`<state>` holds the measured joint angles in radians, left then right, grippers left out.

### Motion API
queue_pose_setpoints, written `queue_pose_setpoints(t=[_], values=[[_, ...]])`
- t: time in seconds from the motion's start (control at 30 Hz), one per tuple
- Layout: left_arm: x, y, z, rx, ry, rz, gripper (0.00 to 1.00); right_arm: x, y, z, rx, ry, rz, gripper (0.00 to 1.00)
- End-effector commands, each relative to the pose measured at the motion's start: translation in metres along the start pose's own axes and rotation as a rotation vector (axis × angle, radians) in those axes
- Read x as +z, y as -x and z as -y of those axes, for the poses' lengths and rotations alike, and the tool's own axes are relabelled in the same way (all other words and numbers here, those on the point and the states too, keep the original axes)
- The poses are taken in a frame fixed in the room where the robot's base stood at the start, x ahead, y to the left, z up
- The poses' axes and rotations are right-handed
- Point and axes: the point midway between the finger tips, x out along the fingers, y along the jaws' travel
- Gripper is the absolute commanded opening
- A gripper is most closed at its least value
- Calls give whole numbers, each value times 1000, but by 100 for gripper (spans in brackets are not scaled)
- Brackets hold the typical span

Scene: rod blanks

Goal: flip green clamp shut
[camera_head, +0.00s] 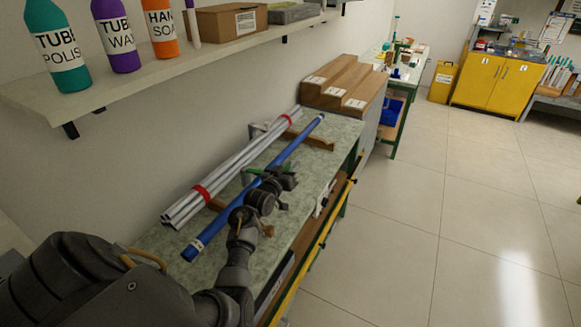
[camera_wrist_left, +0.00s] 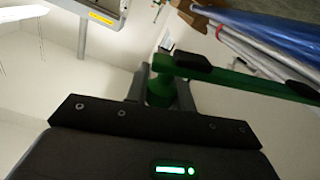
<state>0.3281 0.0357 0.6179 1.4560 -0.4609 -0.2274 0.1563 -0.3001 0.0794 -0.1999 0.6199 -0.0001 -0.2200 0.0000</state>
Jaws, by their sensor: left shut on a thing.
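The green clamp (camera_head: 254,171) is on the bench beside the blue rod, mostly hidden behind my left gripper. In the left wrist view, a green bar (camera_wrist_left: 235,78) of the clamp runs to the right with a black pad on it. My left gripper (camera_head: 282,178) reaches over the bench. In the wrist view its fingers (camera_wrist_left: 160,92) are shut on the green end of the clamp. The blue rod (camera_head: 222,220) lies lengthwise along the bench. It also shows at the top right of the wrist view (camera_wrist_left: 265,30). My right gripper is out of view.
A bundle of silver tubes (camera_head: 232,170) with red bands lies left of the blue rod on wooden supports. A shelf (camera_head: 170,72) with bottles and a carton overhangs at upper left. Wooden boxes (camera_head: 345,85) stand at the bench's far end. The floor to the right is clear.

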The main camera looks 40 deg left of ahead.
Motion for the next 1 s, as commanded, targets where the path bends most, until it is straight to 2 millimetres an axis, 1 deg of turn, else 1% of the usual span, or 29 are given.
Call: queue_pose_setpoints(t=[0.1,0.2,0.3,0.43,0.67,0.7,0.83,1.0], values=[[21,0,0,2,-67,3,0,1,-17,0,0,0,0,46],[39,0,0,2,-151,2,0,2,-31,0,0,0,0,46],[48,0,-1,2,-211,0,0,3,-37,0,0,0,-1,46],[50,0,-2,0,-241,0,0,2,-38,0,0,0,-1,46],[51,0,-2,1,-240,4,0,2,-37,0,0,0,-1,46],[51,0,-2,1,-240,5,29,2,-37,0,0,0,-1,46],[50,0,-2,1,-239,3,46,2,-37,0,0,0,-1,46],[50,0,-2,1,-238,1,46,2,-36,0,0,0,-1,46]])
